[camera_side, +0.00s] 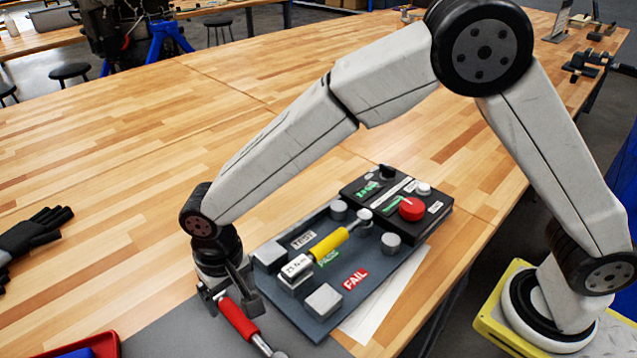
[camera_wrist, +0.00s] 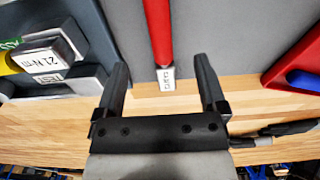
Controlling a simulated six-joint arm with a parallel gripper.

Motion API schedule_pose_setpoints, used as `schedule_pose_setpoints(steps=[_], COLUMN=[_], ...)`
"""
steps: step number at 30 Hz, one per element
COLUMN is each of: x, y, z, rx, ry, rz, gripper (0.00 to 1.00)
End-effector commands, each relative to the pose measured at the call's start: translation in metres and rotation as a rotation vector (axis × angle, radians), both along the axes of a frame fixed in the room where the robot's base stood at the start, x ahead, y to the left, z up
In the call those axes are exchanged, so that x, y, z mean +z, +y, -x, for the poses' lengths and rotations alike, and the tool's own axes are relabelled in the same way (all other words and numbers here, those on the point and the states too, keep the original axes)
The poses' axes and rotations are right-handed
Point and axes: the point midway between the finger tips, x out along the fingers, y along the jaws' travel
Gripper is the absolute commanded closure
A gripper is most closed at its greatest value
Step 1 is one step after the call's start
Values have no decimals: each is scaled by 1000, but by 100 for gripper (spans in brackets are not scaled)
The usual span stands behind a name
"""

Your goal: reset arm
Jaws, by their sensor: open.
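My gripper (camera_side: 232,292) is low at the front of the bench, beside the left end of the dark test board. In the wrist view its two fingers (camera_wrist: 161,66) are apart. A red-handled tool (camera_side: 238,320) lies on the grey mat by the fingers. In the wrist view its red handle (camera_wrist: 158,35) runs away between the fingertips, with a white label at its near end. I see no finger touching it. A yellow-handled tool (camera_side: 330,243) with a white N·m label rests across the test board (camera_side: 322,322); it also shows at the left of the wrist view (camera_wrist: 44,62).
A black box (camera_side: 437,222) with a red knob (camera_side: 411,209) adjoins the board. A black glove (camera_side: 33,235) lies at left. A red tray (camera_side: 104,345) with something blue is at front left; it also shows in the wrist view (camera_wrist: 290,62). The bench behind the board is clear.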

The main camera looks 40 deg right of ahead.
Motion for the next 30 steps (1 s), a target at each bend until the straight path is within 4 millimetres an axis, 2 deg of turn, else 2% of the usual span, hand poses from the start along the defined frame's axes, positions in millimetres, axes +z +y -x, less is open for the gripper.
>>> schedule_pose_setpoints(steps=[12,17,20,23,30], x=[3,6,10,15,30], y=[-1,-12,-30,-57,-144], z=[0,-3,-5,-7,2], rx=[0,-2,-5,-7,-10], ry=[-1,-6,-16,-31,-87], rz=[-1,-5,-11,-20,-36], gripper=[9,9,9,9,9])
